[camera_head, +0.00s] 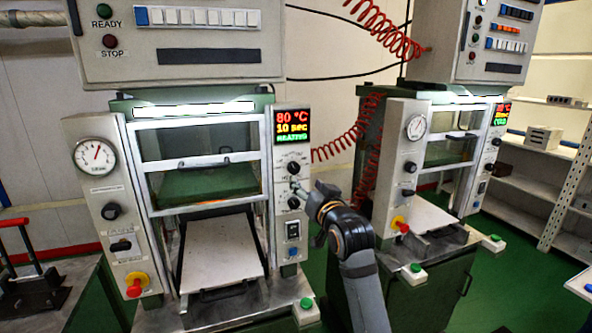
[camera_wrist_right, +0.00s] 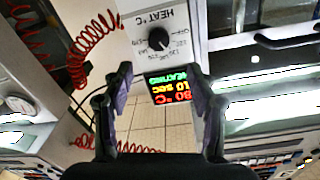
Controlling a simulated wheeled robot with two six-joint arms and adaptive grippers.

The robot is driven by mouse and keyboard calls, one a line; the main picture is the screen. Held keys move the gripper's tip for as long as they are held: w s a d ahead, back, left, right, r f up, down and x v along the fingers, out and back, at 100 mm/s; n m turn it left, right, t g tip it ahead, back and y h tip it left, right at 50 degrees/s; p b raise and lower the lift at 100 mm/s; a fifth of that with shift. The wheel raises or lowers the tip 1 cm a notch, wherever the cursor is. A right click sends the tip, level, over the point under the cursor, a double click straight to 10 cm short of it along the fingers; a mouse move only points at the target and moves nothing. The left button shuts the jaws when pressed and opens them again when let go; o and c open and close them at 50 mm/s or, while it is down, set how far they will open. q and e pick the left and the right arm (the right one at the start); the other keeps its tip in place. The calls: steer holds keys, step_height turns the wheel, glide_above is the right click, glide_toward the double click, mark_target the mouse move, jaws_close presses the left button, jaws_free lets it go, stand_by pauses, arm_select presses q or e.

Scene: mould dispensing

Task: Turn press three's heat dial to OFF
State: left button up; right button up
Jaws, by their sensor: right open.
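The press (camera_head: 208,190) in the middle of the head view has a control panel on its right side. No press number is readable. Its lit display (camera_head: 293,127) reads 80 °C and 10 sec. Below it is an upper black dial (camera_head: 293,168) and a lower black dial (camera_head: 293,203). The wrist view shows, upside down, the display (camera_wrist_right: 172,87) and the black dial (camera_wrist_right: 158,38) labelled HEAT °C; its exact pointer setting is too small to read. My right gripper (camera_head: 318,192) is just right of the panel; in the wrist view its fingers (camera_wrist_right: 157,78) are apart and empty, off the dial.
A second press (camera_head: 420,190) stands to the right, with a coiled red hose (camera_head: 335,147) between the two. A red-and-yellow emergency button (camera_head: 135,286) is on the left column. Shelves (camera_head: 530,190) stand at the far right. Green floor shows between the presses.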

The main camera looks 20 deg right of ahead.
mark_target(295, 170)
steer(key=w+p, duration=0.5)
steer(key=w, duration=0.5)
steer(key=shift+w, duration=0.1)
steer(key=shift+w+f, duration=0.15)
steer(key=shift+w, duration=0.15)
steer(key=c, duration=1.2)
steer(key=shift+o, duration=0.2)
